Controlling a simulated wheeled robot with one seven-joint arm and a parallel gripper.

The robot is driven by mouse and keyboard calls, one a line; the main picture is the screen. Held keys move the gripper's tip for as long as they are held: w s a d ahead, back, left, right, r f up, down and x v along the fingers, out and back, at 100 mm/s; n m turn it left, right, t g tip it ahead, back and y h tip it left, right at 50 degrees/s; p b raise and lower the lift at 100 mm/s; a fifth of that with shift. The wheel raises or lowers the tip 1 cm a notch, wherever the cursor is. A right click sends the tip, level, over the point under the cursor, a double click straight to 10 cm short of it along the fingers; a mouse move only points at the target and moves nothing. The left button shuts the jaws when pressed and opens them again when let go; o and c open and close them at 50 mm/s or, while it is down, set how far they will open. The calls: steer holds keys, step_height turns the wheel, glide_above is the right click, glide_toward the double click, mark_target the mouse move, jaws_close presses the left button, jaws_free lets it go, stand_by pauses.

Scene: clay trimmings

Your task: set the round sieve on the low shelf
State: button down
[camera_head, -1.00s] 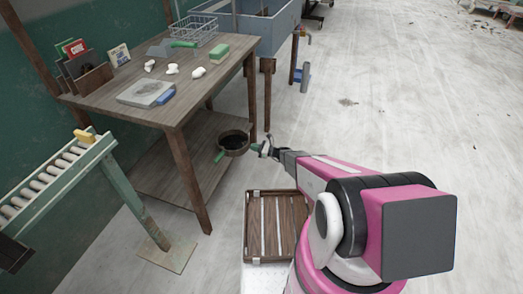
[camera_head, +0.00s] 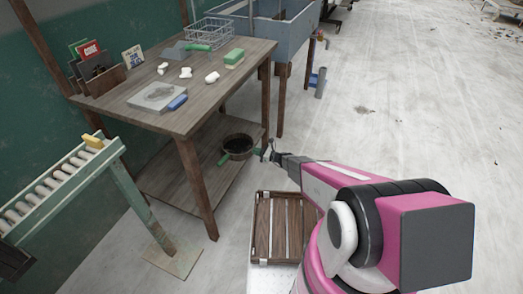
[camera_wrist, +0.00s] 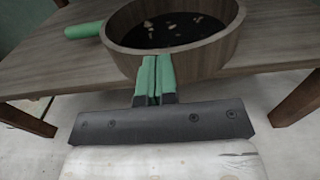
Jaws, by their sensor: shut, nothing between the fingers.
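The round sieve (camera_head: 238,146) has a brown rim, a dark inside and a green handle. It sits on the low shelf (camera_head: 180,172) under the wooden table, near the shelf's right front edge. In the wrist view the sieve (camera_wrist: 215,52) looks upright, with pale bits on its dark inside and its green handle (camera_wrist: 84,30) pointing left. My gripper (camera_head: 261,151) is at the sieve's right side. In the wrist view its green fingers (camera_wrist: 155,75) are shut together with nothing between them. They overlap the sieve's near wall; whether they touch it is unclear.
Table legs (camera_head: 198,190) stand near the shelf's corners. The table top (camera_head: 215,95) holds a wire basket, a green block and several small white pieces. A roller stand (camera_head: 60,180) is at left. A slatted wooden crate (camera_head: 262,228) is below my arm. The floor at right is clear.

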steer(key=shift+x, duration=1.7)
steer(key=shift+s+d, duration=0.1)
